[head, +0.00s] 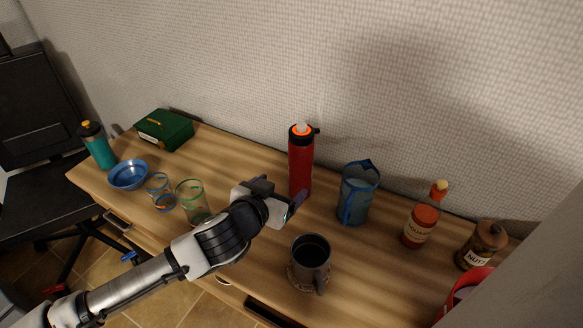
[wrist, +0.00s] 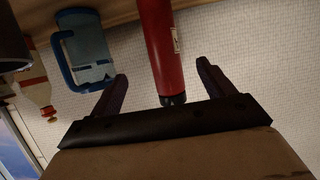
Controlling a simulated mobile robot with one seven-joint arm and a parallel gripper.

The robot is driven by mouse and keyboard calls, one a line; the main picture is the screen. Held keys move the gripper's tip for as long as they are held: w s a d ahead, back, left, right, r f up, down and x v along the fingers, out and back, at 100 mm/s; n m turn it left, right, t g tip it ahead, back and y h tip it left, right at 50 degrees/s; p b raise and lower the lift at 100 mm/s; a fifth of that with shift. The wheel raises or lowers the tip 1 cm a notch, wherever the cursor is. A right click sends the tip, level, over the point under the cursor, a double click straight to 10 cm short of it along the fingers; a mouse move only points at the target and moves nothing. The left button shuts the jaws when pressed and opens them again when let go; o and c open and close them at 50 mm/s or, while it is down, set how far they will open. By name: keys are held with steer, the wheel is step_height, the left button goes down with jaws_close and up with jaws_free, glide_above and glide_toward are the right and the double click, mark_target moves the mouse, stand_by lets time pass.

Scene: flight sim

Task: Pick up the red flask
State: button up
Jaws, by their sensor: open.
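The red flask (head: 300,165) stands upright on the wooden table close to the wall. It has a black and orange top with a pale tip. My gripper (head: 282,194) is just in front of the flask in the head view, its fingers spread and pointing toward it. In the wrist view, which looks upside down, the red flask (wrist: 161,45) shows in the gap between my two open fingers (wrist: 160,82), with its dark end near the gripper body. Nothing is gripped. I cannot tell whether the flask is fully between the fingers or still beyond them.
A blue holder (head: 357,193) stands right of the flask, and a dark mug (head: 310,262) is in front. Two glasses (head: 190,200) are left of my gripper. A sauce bottle (head: 421,222), nut jar (head: 482,245), green box (head: 165,130), blue bowl (head: 128,176) and teal bottle (head: 100,150) stand farther out.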

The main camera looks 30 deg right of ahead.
mark_target(297, 173)
steer(key=x, duration=0.7)
steer(key=shift+w+d+b, duration=0.25)
steer(key=shift+d+b, duration=0.05)
steer(key=shift+b, duration=0.1)
steer(key=shift+p+x, duration=0.9)
steer(key=shift+x, duration=2)
steer(key=shift+w+a, duration=0.15)
steer(key=c, duration=1.5)
steer(key=shift+r, duration=0.1)
